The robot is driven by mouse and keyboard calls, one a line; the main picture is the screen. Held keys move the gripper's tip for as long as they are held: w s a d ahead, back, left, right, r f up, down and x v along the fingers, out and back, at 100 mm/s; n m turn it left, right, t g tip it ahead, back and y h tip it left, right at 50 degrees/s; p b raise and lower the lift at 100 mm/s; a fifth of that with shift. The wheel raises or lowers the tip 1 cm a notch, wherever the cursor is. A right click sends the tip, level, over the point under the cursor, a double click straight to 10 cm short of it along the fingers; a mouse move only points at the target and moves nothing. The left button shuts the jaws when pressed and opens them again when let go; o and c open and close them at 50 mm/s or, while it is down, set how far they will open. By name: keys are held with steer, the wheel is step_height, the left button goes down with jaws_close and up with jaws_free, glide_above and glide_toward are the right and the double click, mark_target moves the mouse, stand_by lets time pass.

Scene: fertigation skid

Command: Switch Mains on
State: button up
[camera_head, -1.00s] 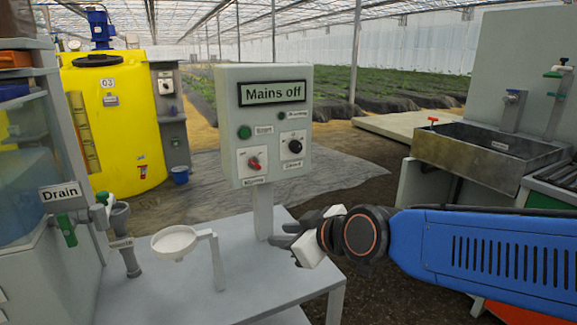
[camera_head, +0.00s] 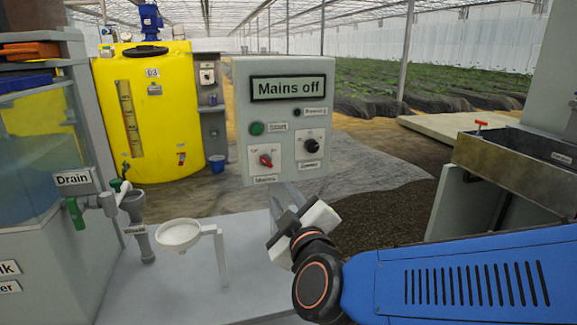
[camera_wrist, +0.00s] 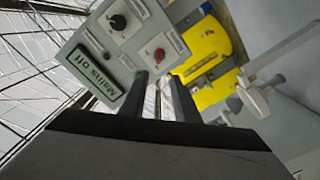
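The grey control box (camera_head: 345,135) stands on a post above the bench, and its display (camera_head: 288,87) reads "Mains off". A red knob (camera_head: 266,160) sits at its lower left, above a label that seems to read "Mains". The red knob also shows in the wrist view (camera_wrist: 159,54). A black knob (camera_head: 311,146) is to its right and a green button (camera_head: 256,128) above it. My gripper (camera_head: 283,205) is just below the box, apart from the red knob. In the wrist view its two fingers (camera_wrist: 158,98) stand apart with nothing between them.
A white funnel on a stand (camera_head: 180,234) is on the bench left of my gripper. A green-handled drain valve (camera_head: 75,213) is at the far left. A yellow tank (camera_head: 165,110) stands behind, and a metal sink (camera_head: 515,165) is at the right.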

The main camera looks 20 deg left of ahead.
mark_target(267, 163)
steer(key=x, duration=1.7)
steer(key=shift+w, duration=0.25)
jaws_close()
